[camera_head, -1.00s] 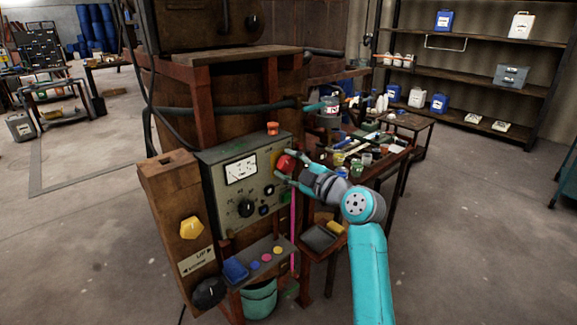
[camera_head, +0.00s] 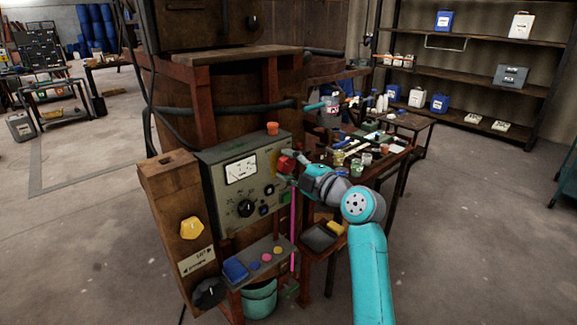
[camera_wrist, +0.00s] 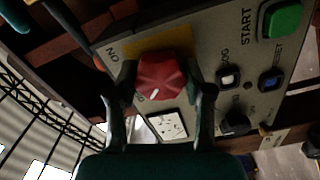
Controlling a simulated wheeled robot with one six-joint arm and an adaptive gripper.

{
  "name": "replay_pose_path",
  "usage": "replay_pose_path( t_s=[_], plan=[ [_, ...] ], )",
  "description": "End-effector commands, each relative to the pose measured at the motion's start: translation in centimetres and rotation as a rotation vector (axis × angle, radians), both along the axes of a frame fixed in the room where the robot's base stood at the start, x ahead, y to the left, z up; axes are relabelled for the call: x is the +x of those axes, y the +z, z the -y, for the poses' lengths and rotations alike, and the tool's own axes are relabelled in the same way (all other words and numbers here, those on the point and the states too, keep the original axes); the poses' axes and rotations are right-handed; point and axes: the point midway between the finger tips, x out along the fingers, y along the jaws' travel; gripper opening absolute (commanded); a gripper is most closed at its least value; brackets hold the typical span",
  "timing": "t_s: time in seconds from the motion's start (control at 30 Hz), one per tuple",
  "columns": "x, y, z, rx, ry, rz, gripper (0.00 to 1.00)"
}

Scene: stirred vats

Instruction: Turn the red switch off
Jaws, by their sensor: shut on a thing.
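The red switch (camera_head: 286,163) is a knob on the upper right of the grey control panel (camera_head: 219,180). In the wrist view the red knob (camera_wrist: 163,75) sits between the two fingers of my gripper (camera_wrist: 163,80), which are shut on its sides. A white mark on the knob points toward the lower left of that view. The word ON is printed left of the knob, beside a yellow plate (camera_wrist: 158,46). Another label below it is mostly hidden by a finger. In the head view my gripper (camera_head: 289,168) reaches the panel from the right.
A green START button (camera_wrist: 281,20), a blue RESET button (camera_wrist: 270,80) and a dial (camera_wrist: 163,124) are close by. An orange object (camera_head: 272,128) stands on the panel top. A cluttered table (camera_head: 375,150) is behind my arm.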

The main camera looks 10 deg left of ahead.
Motion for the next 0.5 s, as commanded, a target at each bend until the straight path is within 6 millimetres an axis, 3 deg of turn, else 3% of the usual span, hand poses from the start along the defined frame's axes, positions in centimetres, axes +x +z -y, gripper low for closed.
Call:
replay_pose_path(
  t_s=[0.07, 0.1, 0.2, 0.5],
  plan=[
    [-0.03, -0.13, -0.03, -0.002, 0.001, -0.002, 0.16],
    [-0.03, -0.13, -0.03, -0.002, 0.001, -0.002, 0.56],
    [-0.03, -0.12, -0.02, -0.002, 0.001, -0.002, 0.76],
    [-0.04, -0.05, 0.04, -0.001, 0.000, -0.001, 0.76]
  ],
)
